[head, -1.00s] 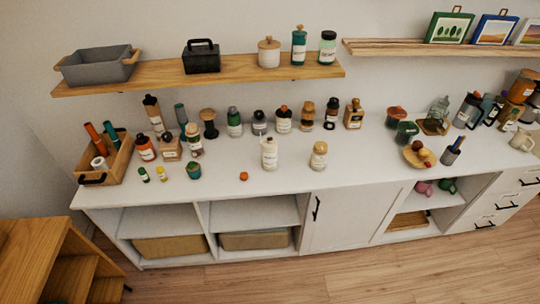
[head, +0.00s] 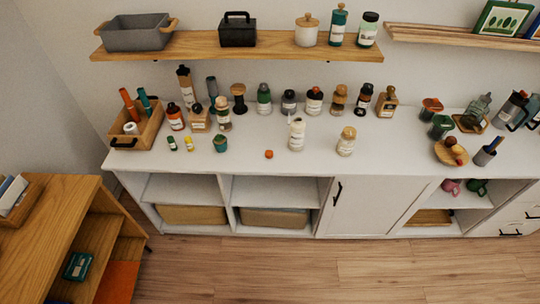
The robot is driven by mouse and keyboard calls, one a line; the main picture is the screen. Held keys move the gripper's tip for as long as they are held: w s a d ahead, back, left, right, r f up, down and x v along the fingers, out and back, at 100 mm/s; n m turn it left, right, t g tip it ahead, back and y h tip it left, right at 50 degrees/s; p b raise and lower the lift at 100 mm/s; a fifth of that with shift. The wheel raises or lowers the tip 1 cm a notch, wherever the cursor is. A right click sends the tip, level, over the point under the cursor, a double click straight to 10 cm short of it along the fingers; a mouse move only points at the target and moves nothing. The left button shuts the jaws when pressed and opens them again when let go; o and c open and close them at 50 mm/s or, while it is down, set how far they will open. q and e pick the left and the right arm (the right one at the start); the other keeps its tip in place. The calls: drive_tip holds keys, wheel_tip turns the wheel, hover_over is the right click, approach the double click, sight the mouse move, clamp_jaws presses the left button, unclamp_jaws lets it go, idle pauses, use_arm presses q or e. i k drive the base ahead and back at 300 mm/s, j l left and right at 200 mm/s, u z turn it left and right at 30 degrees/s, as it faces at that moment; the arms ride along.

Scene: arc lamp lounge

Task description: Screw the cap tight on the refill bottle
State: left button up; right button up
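A white bottle with a label (head: 297,136) stands upright at the front middle of the white counter. It narrows to a thin pale top, and I see no coloured cap on it. A small orange-red piece that looks like a cap (head: 269,154) lies on the counter to its left, apart from it. A second pale bottle with a tan top (head: 346,143) stands to the right. No label is readable, so I cannot tell for certain which is the refill bottle. Neither of my grippers is in view.
Several bottles and jars line the back of the counter (head: 400,160). A wooden caddy (head: 149,137) stands at its left end, and a wooden tray with round items (head: 441,154) at the right. A wall shelf (head: 190,47) hangs above. A wooden unit (head: 60,225) stands front left; the floor (head: 330,270) is clear.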

sight(297, 132)
drive_tip(key=i+l, duration=0.3)
drive_tip(key=i+l+u, duration=0.1)
drive_tip(key=i+l, duration=0.15)
drive_tip(key=l, duration=0.2)
drive_tip(key=i+l, duration=0.25)
drive_tip(key=l, duration=0.2)
drive_tip(key=i+j+u, duration=0.05)
